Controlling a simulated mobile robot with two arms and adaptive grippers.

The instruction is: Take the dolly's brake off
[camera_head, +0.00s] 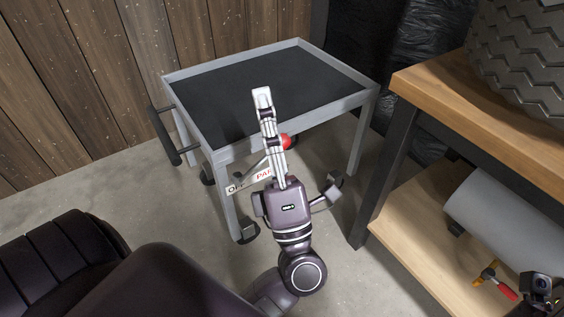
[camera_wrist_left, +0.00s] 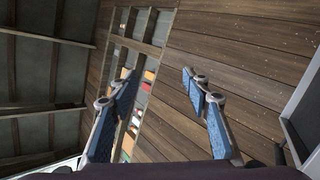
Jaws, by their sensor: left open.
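The dolly (camera_head: 188,72) is a grey metal cart with a black mat on its top, standing on the floor by the wooden wall. Its brake lever has a red knob (camera_head: 286,141) just under the front edge. A white label (camera_head: 262,176) below reads "OFF" and part of "PAR"; my left gripper hides some of it. My left gripper (camera_head: 262,96) points up in front of the cart, beside the red knob in the picture; whether they touch cannot be told. In the left wrist view the gripper's fingers (camera_wrist_left: 158,88) are apart with nothing between them.
A wooden workbench (camera_head: 432,73) with dark legs stands close on the right, bearing a large ridged grey object (camera_head: 530,60). Its lower shelf (camera_head: 415,215) holds a grey roll (camera_head: 510,220) and a red-handled tool (camera_head: 503,287). A black handle (camera_head: 164,137) juts from the cart's left.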

